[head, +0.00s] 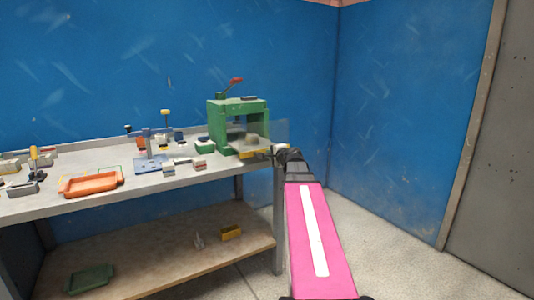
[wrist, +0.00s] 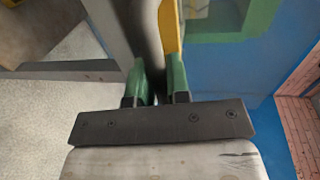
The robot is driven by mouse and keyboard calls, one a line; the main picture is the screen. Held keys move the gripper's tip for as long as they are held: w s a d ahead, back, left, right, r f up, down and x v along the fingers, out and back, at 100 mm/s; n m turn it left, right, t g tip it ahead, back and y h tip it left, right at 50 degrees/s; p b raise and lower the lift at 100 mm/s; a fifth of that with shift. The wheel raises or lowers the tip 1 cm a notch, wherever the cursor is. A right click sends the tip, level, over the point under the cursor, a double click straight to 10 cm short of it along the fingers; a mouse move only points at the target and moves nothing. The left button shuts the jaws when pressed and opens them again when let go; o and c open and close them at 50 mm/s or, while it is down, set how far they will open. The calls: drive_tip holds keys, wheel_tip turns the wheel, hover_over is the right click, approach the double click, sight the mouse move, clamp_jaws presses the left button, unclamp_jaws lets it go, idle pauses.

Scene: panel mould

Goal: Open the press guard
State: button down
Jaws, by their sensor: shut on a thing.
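The green press (head: 216,128), with a red-tipped lever, stands at the right end of the bench. Its clear guard panel (head: 279,132) reaches out past the right side of the press frame, with a yellow edge (head: 257,153) along the bottom. The yellow edge also shows in the wrist view (wrist: 171,28). My gripper (head: 278,152) is at the right end of the guard, beside the bench corner. In the wrist view, my gripper's green fingers (wrist: 157,80) are closed around a dark grey bar (wrist: 147,38), seemingly the guard's handle. The exact contact is partly hidden.
The grey bench (head: 190,178) holds an orange tray (head: 90,184), a blue-based fixture (head: 150,163) and several small blocks. A lower shelf (head: 150,262) carries a green tray (head: 89,278) and a yellow bin (head: 230,233). The floor to the right is clear up to the blue wall.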

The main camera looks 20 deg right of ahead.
drive_tip(key=shift+v, duration=0.8)
drive_tip(key=shift+f, duration=0.2)
drive_tip(key=c, duration=1.1)
unclamp_jaws()
drive_tip(key=shift+s, duration=0.15)
drive_tip(key=v, duration=1)
drive_tip(key=shift+s, duration=0.25)
drive_tip(key=shift+r, duration=0.1)
